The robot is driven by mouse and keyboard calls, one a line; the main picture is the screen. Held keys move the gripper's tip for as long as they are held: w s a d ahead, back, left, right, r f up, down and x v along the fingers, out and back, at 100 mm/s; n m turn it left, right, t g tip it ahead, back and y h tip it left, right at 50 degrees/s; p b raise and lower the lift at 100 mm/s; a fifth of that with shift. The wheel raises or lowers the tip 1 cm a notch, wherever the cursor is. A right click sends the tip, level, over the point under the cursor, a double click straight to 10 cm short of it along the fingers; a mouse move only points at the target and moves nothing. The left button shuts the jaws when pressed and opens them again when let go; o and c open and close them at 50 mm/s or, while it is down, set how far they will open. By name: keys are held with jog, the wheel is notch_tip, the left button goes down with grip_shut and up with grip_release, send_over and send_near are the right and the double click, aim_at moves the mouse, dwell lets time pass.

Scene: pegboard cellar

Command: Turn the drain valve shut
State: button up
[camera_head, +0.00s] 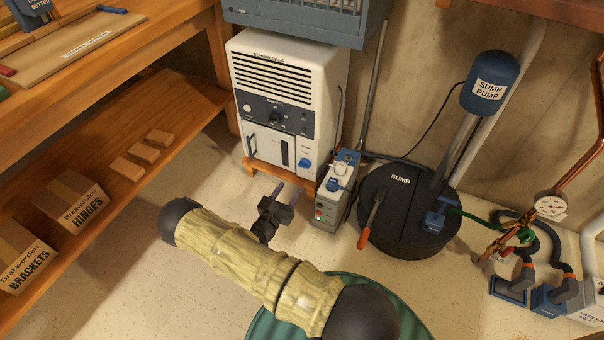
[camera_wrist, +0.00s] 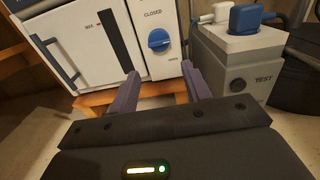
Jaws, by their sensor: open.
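A blue round knob (camera_head: 304,163), which looks like the drain valve, sits on the lower right front of the white dehumidifier (camera_head: 270,150). In the wrist view the knob (camera_wrist: 158,39) has a raised grip lying roughly level, and the word CLOSED is printed above it. My gripper (camera_head: 288,188) is open and empty, in front of the dehumidifier and below the knob's height in the picture. In the wrist view its two purple fingers (camera_wrist: 160,70) stand apart, with the knob beyond and between them, not touching.
A grey box (camera_head: 334,197) with plugs stands close right of the dehumidifier. The black sump lid (camera_head: 400,225) and sump pump (camera_head: 489,84) are further right. A wooden shelf (camera_head: 120,180) with boxes is at left. A small wooden stand (camera_wrist: 157,88) supports the dehumidifier.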

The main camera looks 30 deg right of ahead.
aim_at(304, 166)
jog(key=b+x, duration=0.5)
jog(key=x, duration=0.6)
jog(key=shift+w, duration=0.1)
jog(key=c, duration=0.7)
